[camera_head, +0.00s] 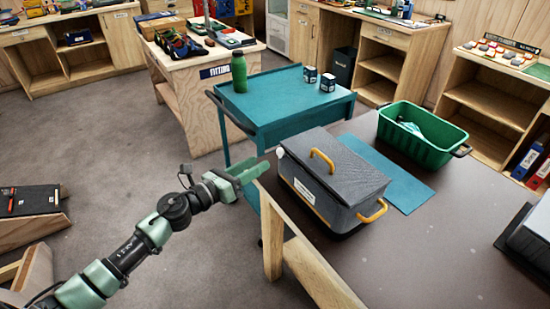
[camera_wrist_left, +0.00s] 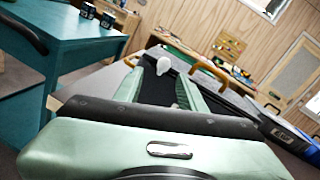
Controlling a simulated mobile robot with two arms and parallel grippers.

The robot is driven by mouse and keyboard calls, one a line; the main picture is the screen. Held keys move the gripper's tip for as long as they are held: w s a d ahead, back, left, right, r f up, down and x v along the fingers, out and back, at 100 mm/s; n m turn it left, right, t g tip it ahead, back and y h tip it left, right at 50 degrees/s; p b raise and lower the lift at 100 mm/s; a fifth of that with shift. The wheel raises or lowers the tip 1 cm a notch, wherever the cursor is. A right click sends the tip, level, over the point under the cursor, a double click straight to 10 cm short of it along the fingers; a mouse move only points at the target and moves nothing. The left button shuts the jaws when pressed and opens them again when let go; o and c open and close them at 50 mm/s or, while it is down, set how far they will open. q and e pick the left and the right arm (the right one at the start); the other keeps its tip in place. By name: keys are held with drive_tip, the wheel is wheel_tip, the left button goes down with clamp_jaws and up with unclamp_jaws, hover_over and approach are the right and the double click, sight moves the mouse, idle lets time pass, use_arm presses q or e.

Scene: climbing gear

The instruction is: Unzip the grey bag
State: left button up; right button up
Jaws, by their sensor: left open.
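The grey bag (camera_head: 335,163), a boxy case with a yellow handle on top, another on its right end and a white label on its front, sits on the dark table. A white knob (camera_head: 280,152), seemingly the zip pull, is at its left end; the lid looks closed. My left gripper (camera_head: 256,172) is open and empty, just left of the bag and apart from it. In the left wrist view, the white knob (camera_wrist_left: 163,65) shows beyond and between the open fingers (camera_wrist_left: 158,88), with the bag (camera_wrist_left: 222,95) partly hidden behind them. My right gripper is out of view.
A blue mat (camera_head: 395,180) lies behind the bag, and a green basket (camera_head: 425,148) holding something teal stands behind right.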

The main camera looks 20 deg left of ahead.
sight(281, 153)
use_arm(q)
drive_tip(key=p+x, duration=0.1)
drive_tip(key=x, duration=0.6)
drive_tip(key=shift+d+r+p, duration=0.2)
drive_tip(key=shift+d+p, duration=0.1)
drive_tip(key=shift+d, duration=0.1)
drive_tip(key=shift+w, duration=0.15)
drive_tip(key=c, duration=0.7)
clamp_jaws()
